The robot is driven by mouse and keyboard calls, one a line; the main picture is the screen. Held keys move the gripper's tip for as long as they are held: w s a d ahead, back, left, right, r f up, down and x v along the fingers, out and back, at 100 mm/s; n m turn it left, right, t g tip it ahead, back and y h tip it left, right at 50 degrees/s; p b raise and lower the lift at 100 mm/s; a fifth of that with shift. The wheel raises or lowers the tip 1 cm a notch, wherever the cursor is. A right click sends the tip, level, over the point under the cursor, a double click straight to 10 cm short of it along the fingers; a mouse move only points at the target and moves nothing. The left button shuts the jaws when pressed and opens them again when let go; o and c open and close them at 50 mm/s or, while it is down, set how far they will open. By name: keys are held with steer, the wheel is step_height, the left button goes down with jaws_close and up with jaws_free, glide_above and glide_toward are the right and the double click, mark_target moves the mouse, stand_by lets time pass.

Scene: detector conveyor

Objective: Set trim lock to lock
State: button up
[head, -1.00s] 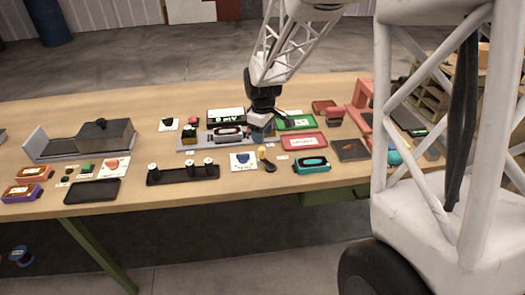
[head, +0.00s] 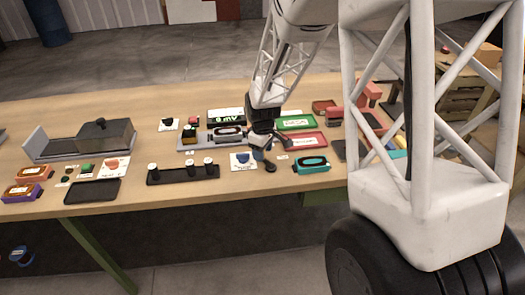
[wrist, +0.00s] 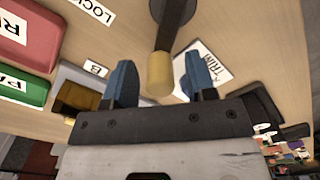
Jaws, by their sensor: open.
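The trim lock is a dark lever (wrist: 172,22) with a yellow cylindrical end (wrist: 160,75), seen at the top middle of the wrist view. Its dark round end (head: 270,168) shows in the head view just below my gripper (head: 262,152). In the wrist view my gripper (wrist: 161,80) is open, and its two blue fingers stand on either side of the yellow end with gaps. A white LOCK label (wrist: 97,10) lies left of the lever.
A red tray (head: 307,139) and a green tray (head: 296,123) lie right of my gripper. A teal device (head: 312,164) sits close by on the right. A black rack with several pegs (head: 183,175) stands to the left. Bare tabletop lies in front.

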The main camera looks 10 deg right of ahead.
steer(key=shift+c, duration=0.4)
steer(key=c, duration=0.8)
steer(key=shift+c, duration=0.2)
steer(key=shift+d+m, duration=0.1)
steer(key=shift+m, duration=0.2)
steer(key=m, duration=0.1)
steer(key=d+m, duration=0.1)
steer(key=shift+w+d+m, duration=0.1)
steer(key=shift+w+m, duration=0.15)
steer(key=shift+m, duration=0.15)
steer(key=d+m, duration=0.1)
steer(key=m, duration=0.1)
steer(key=shift+m, duration=0.4)
steer(key=d+m, duration=0.1)
steer(key=m, duration=0.1)
steer(key=shift+d+m, duration=0.1)
steer(key=shift+m, duration=0.2)
steer(key=shift+s+d+m, duration=0.2)
steer(key=shift+d+m, duration=0.1)
steer(key=shift+m, duration=0.55)
steer(key=shift+s+d+m, duration=0.15)
steer(key=shift+d+m, duration=0.15)
steer(key=shift+m, duration=0.55)
